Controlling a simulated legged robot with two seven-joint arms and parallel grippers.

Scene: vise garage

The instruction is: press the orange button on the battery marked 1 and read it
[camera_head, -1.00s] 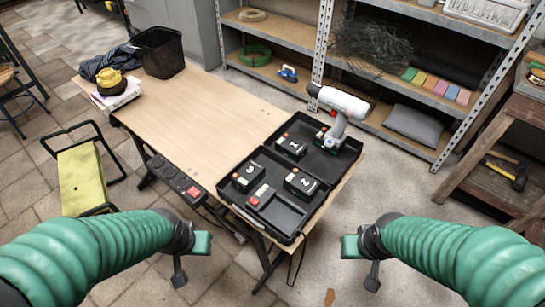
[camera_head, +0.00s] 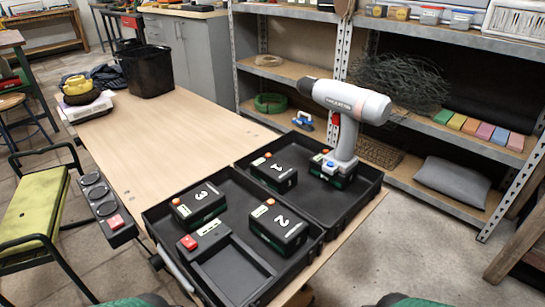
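The battery marked 1 (camera_head: 274,173) is a black block in the far left part of the open black case (camera_head: 232,290). Its orange button (camera_head: 268,155) shows at its far end, beside a small pale label. The battery marked 3 (camera_head: 200,204) and the battery marked 2 (camera_head: 279,229) sit nearer, each with an orange button. No reading can be made out on the battery marked 1. Only green bits of my two arms show at the bottom edge; both grippers are out of view.
A grey-white drill (camera_head: 345,120) stands upright in the case, right of the battery marked 1. A red button (camera_head: 189,242) is in the case's near left. The wooden table (camera_head: 160,140) is clear in its middle. A shelf (camera_head: 410,140) stands behind.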

